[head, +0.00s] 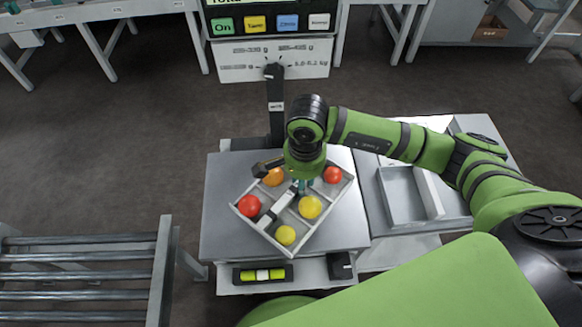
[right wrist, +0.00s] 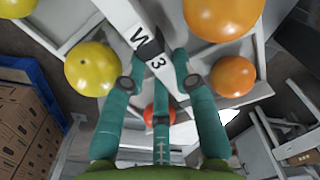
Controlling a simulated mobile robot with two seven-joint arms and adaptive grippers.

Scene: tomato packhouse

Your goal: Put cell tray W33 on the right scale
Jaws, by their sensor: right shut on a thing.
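Cell tray W33 (head: 262,234) is a light grey divided tray holding red, orange and yellow tomatoes. In the head view it is over the grey scale plate (head: 222,190), turned at an angle to the plate's edges. I cannot tell whether it touches the plate. My right gripper (head: 303,186) reaches down from above and is shut on the tray's middle bar. In the right wrist view the fingers (right wrist: 160,84) straddle that bar (right wrist: 125,18), whose label shows "W" and "3", partly hidden by a fingertip. My left gripper is not in view.
A dark post (head: 275,105) and display board (head: 270,60) stand behind the plate. A spirit level (head: 262,274) sits at the plate's front. An empty grey tray (head: 408,220) lies to the right. A roller rack (head: 80,275) stands at the left. Stacked cartons (right wrist: 25,125) show in the wrist view.

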